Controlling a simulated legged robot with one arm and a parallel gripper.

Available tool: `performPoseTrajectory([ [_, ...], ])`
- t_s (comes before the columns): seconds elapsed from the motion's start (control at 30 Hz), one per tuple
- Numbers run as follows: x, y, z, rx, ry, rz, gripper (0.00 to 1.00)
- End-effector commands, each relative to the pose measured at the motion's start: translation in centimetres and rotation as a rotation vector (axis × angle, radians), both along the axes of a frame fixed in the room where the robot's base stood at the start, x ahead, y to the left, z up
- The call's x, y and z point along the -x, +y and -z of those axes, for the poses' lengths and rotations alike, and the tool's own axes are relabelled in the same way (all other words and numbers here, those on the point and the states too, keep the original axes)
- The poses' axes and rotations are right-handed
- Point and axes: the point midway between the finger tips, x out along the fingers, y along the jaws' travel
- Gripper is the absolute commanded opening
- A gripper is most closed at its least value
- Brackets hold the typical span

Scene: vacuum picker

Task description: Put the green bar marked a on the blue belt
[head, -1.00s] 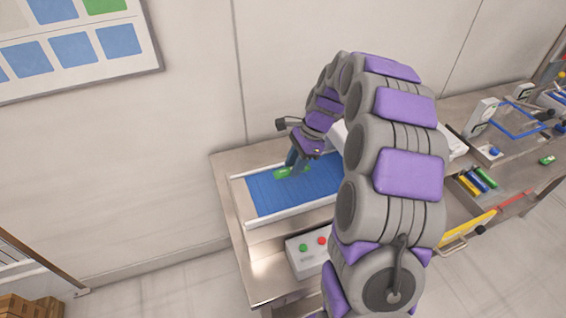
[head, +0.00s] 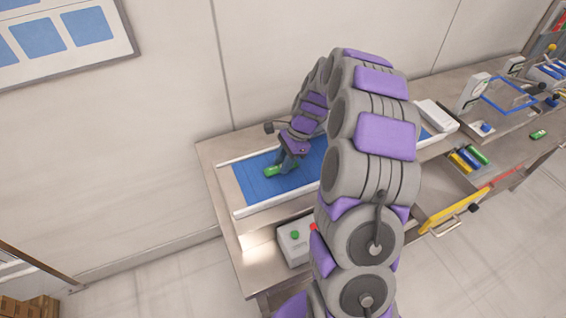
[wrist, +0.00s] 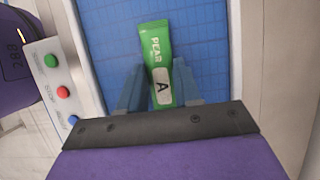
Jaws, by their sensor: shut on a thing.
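The green bar (wrist: 156,52) carries a white label with the letter A and the word PEAR. It lies between the two blue-grey fingers of my gripper (wrist: 159,88), which is shut on it. In the head view the bar (head: 274,170) shows at the tips of my gripper (head: 287,164), over the left part of the blue belt (head: 252,185). The belt also fills the background in the wrist view (wrist: 105,40). I cannot tell whether the bar touches the belt.
A control box (head: 294,236) with green and red buttons stands in front of the belt. White rails (head: 262,206) edge the belt. To the right are an open drawer (head: 462,165) with coloured bars, a yellow-fronted handle (head: 455,212) and another green item (head: 538,134) on the bench.

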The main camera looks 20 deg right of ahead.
Motion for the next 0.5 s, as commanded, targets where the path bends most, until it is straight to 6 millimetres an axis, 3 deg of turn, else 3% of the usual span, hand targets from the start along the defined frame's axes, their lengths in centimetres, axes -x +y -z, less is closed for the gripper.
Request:
performPoseTrajectory([
  [0.3, 0.06, 0.38, 0.24, 0.003, 0.001, -0.002, 0.0],
  [0.33, 0.06, 0.37, 0.29, 0.003, 0.001, -0.003, 0.34],
  [0.5, 0.04, 0.12, 0.28, 0.001, 0.0, -0.002, 0.5],
])
